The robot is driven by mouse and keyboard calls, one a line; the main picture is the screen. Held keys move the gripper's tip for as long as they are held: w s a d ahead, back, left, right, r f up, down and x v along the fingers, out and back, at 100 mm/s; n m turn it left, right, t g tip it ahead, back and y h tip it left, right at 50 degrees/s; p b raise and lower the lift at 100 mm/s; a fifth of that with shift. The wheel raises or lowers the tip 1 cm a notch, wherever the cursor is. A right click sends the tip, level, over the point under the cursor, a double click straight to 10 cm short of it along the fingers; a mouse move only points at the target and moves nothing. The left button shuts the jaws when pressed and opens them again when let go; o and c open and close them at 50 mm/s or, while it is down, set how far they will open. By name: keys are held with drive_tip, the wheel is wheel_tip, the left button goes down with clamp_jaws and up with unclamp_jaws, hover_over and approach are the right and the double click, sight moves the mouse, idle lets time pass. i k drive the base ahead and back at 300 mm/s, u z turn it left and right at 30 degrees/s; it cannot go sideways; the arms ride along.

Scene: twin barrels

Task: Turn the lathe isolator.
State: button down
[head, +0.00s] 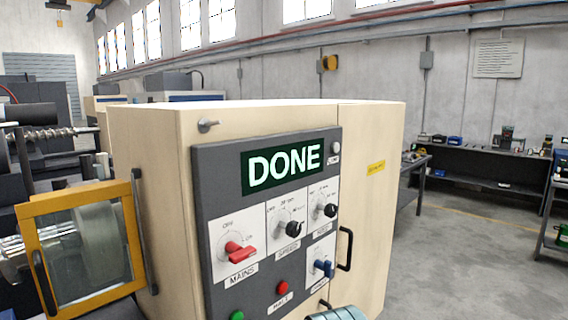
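The lathe's control panel (208,180) is a dark grey plate on the front of a cream cabinet. The isolator, a red handle (240,252) on a white plate labelled MAINS, is at the panel's left. OFF is printed above it and ON to its upper right. The handle lies roughly level, its free end to the right near the ON side; its exact setting is hard to read. A green display (284,163) above reads DONE. My gripper is not in view; a ribbed grey-teal part at the bottom edge may be my arm.
A yellow-framed guard (131,230) stands left. Floor at right (470,270) is clear before workbenches.

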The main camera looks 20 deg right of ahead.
sight(239, 253)
drive_tip(key=z, duration=1.5)
drive_tip(key=k, duration=0.8)
drive_tip(key=u, duration=0.8)
drive_tip(key=i, duration=0.5)
drive_tip(key=z, duration=0.05)
